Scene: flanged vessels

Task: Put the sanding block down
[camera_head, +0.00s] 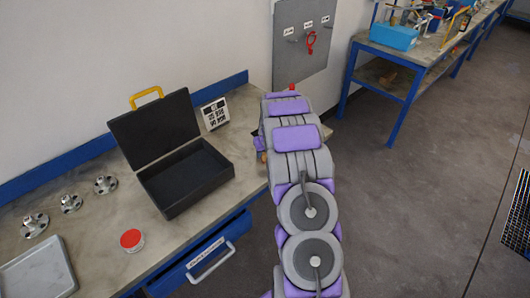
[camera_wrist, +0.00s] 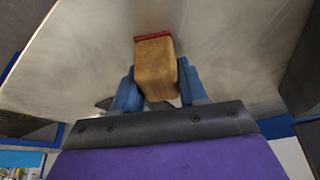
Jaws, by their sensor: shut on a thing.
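The sanding block (camera_wrist: 155,66) shows in the wrist view as a tan wooden block with a red layer along its far edge. My gripper (camera_wrist: 157,74) is shut on it, with one blue finger on each side. The pale worktop surface lies beyond the block; I cannot tell whether the block touches it. In the head view my arm reaches to the right end of the workbench (camera_head: 98,219) and hides most of the gripper and block.
A drawer (camera_head: 205,262) is at the front. A second bench (camera_head: 412,62) stands back right.

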